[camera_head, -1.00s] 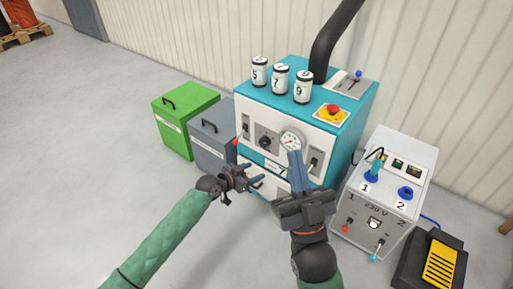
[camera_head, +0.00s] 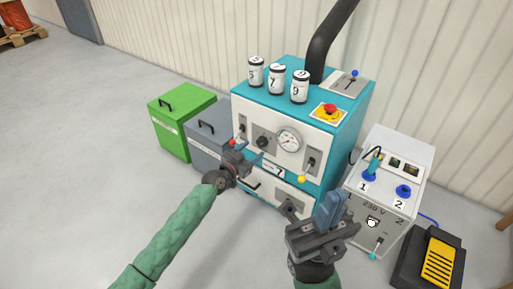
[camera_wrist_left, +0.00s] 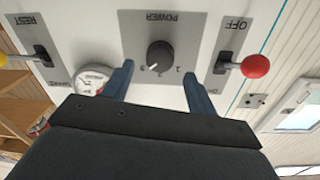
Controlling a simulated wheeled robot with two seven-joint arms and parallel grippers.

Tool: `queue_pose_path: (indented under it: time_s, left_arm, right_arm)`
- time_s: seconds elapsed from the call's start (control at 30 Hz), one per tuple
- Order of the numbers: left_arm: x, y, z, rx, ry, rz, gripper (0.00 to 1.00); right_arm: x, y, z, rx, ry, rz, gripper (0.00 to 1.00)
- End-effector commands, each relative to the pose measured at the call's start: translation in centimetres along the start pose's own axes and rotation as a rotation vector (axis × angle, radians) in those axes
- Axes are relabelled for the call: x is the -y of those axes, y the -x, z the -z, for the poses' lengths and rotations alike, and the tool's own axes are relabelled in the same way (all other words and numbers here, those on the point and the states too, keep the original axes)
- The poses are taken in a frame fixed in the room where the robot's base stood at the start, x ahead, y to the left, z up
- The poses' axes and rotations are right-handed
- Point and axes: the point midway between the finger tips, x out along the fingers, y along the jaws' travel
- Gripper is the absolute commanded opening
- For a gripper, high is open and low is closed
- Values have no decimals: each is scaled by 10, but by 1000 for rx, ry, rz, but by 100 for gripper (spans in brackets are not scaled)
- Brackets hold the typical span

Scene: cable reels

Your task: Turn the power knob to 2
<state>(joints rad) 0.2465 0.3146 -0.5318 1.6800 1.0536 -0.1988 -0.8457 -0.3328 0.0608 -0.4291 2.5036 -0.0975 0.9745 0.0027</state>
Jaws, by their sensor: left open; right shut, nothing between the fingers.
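The black power knob (camera_head: 263,142) is on the white front panel of the teal machine, left of the gauge. In the left wrist view the knob (camera_wrist_left: 160,55) shows upside down under the word POWER, with small numbers below it; its exact setting is hard to read. My left gripper (camera_head: 252,160) is just in front of and below the knob in the head view. In the left wrist view my left gripper (camera_wrist_left: 159,76) is open, its blue fingers apart on either side of the knob, apparently not touching it. My right gripper (camera_head: 330,209) is shut and empty, before the grey 230 V unit.
A red-balled lever (camera_wrist_left: 255,66) marked OFF and a yellow-balled lever (camera_head: 302,179) flank the knob and the gauge (camera_head: 288,140). A red emergency button (camera_head: 330,109) is on top. Green (camera_head: 185,118) and grey (camera_head: 212,145) boxes stand left; the 230 V unit (camera_head: 412,160) stands right.

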Motion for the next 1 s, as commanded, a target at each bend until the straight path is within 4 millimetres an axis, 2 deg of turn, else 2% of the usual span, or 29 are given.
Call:
queue_pose_path:
  time_s: [0.1,0.23,0.63,0.87,1.0]
  left_arm:
    - [0,-17,0,-1,1,1,58]
    - [0,-28,0,0,0,0,58]
    - [0,-34,0,1,0,-1,58]
    - [0,-34,0,1,0,-1,13]
    - [0,-34,0,1,2,-1,13]
  right_arm:
    - [0,1,0,-1,-4,-2,0]
    - [1,2,-1,-1,-7,-3,0]
    - [1,2,0,-1,-9,-3,0]
    - [1,2,0,-1,-9,-3,0]
    - [1,2,0,-1,-9,-3,0]
